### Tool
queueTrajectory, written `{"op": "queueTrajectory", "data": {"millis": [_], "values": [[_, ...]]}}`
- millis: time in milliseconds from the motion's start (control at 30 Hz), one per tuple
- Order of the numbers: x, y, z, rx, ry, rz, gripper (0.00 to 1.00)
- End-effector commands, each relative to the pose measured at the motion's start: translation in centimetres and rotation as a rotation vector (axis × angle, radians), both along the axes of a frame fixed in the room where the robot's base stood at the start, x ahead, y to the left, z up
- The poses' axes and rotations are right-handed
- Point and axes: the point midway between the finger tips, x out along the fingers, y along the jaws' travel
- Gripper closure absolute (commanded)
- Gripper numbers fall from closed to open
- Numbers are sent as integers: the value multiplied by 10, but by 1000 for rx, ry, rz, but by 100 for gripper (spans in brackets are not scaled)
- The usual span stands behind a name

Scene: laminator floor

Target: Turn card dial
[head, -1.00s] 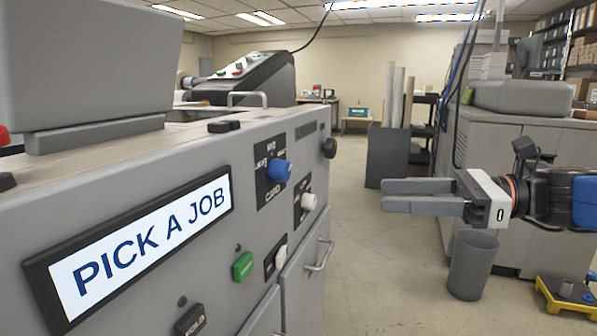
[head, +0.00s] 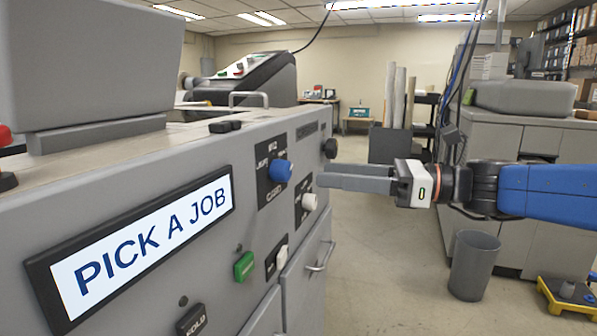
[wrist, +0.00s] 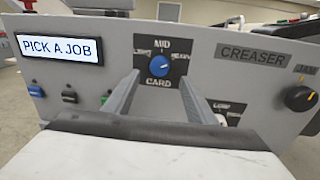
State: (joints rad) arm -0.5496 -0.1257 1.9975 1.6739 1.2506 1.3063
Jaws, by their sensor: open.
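The card dial is a round blue knob (head: 280,170) on a black plate marked CARD, on the side of the grey machine. In the wrist view the blue knob (wrist: 160,66) lies ahead, between the tips of my fingers, with its white pointer line directed up and to the right. LIGHT, MID and HEAVY labels surround it. My gripper (head: 322,180) is open and empty, to the right of the dial and apart from it. Its fingers point at the panel, and it also shows in the wrist view (wrist: 160,80).
A white knob (head: 310,202) sits below right of the dial, and a black knob (head: 329,148) at the panel's far end. A green button (head: 243,266) and a PICK A JOB screen (head: 135,245) are nearer. A grey bin (head: 473,265) stands on the open floor.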

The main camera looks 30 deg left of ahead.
Motion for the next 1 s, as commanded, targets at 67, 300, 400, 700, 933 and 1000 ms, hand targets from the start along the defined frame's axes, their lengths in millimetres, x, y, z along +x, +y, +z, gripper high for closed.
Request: {"op": "queueTrajectory", "data": {"millis": [67, 300, 400, 700, 933, 1000], "values": [[-4, 12, 0, 0, 0, 4, 49], [-11, 46, 0, -1, 1, 3, 49], [-13, 57, 0, 0, 1, 2, 49], [-16, 73, 0, 0, -1, 1, 49], [-16, 73, 0, 0, 0, 0, 49], [-16, 73, 0, 0, 0, 0, 63]]}}
